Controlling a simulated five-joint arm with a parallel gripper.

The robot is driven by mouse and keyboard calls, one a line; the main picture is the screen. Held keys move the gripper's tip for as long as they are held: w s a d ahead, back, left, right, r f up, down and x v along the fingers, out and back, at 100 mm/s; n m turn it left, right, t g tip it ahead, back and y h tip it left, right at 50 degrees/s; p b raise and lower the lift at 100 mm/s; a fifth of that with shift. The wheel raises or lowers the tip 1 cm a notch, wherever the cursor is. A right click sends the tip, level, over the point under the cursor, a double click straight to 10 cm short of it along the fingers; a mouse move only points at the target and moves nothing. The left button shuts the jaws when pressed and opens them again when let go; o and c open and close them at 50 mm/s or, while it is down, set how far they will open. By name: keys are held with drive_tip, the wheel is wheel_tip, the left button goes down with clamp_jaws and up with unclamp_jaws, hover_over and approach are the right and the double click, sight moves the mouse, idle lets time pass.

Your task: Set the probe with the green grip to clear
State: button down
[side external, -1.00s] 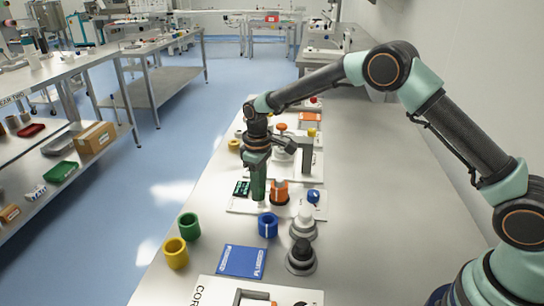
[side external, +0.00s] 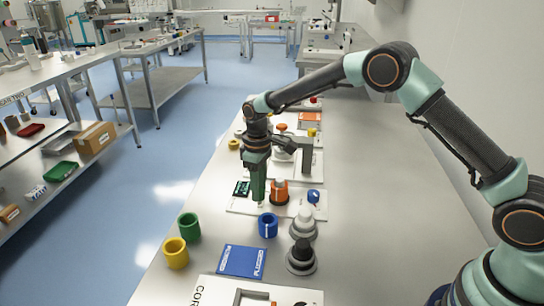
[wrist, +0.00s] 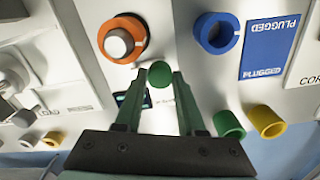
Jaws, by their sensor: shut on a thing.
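The green grip of the probe (wrist: 160,75) shows as a round green end between the fingertips of my gripper (wrist: 161,82) in the wrist view. My gripper (side external: 258,194) is shut on it and points down over the white panel beside the orange holder (side external: 279,193). In the side view a small pale tip shows under the fingers, and the rest of the probe is hidden by them. I cannot tell whether the tip touches the panel. The orange holder (wrist: 122,40) has a white round piece inside. A small dark display (side external: 242,188) lies left of the fingers.
A blue cup (side external: 268,225), a green cup (side external: 189,226) and a yellow cup (side external: 176,253) stand in front of my gripper. A blue PLUGGED card (side external: 242,261) lies near them. Knobs (side external: 302,257) stand to the right. The bench's right side is clear.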

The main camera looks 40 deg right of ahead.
drive_tip(key=shift+w+a+r, duration=0.1)
drive_tip(key=shift+w+a, duration=0.85)
drive_tip(key=c, duration=0.5)
unclamp_jaws()
drive_tip(key=shift+d, duration=0.1)
wheel_tip(320, 180, up, 12)
drive_tip(key=shift+s, duration=0.1)
